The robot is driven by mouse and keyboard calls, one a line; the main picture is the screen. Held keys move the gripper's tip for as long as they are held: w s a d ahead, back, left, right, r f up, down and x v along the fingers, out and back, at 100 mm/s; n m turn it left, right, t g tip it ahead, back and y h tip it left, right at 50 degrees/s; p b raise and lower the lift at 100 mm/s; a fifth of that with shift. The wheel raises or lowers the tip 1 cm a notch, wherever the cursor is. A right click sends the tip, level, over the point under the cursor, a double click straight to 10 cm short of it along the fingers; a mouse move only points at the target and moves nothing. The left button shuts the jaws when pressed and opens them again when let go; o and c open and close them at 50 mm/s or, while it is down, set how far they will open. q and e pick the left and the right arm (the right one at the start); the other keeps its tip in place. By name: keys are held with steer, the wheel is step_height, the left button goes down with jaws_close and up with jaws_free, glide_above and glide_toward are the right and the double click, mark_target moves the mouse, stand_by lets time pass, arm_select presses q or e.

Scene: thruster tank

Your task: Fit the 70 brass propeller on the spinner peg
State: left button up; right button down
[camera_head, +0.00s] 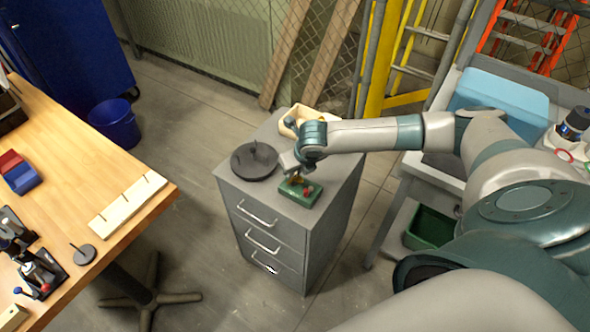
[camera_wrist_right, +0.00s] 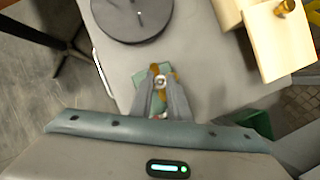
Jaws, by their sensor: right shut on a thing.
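My right gripper (camera_head: 293,172) is over the grey drawer cabinet, pointing down. In the right wrist view its fingers (camera_wrist_right: 161,88) are closed around a small brass propeller (camera_wrist_right: 155,69) with a pale round hub. The propeller is at or just above a green block (camera_head: 312,192), which shows partly behind the fingers in the wrist view (camera_wrist_right: 139,80); I cannot tell if they touch. A dark round base (camera_head: 250,166) with thin upright pegs stands left of the gripper on the cabinet top. I cannot tell which peg is the spinner peg. My left gripper is not in view.
A pale wooden box (camera_head: 286,124) stands at the cabinet's back; a brass part (camera_wrist_right: 284,7) shows on it in the wrist view. The wooden table (camera_head: 90,150) at left carries a pegged wooden strip (camera_head: 110,215) and a small grey disc with a peg (camera_head: 83,256).

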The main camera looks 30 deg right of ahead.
steer(key=shift+f, duration=0.35)
stand_by(0.3)
steer(key=c, duration=1.6)
jaws_free()
steer(key=shift+r, duration=0.1)
steer(key=b+v, duration=0.2)
steer(key=v, duration=1.5)
steer(key=shift+d+r, duration=0.1)
steer(key=shift+r, duration=0.05)
steer(key=shift+r, duration=0.1)
step_height(320, 180, up, 4)
steer(key=p, duration=0.5)
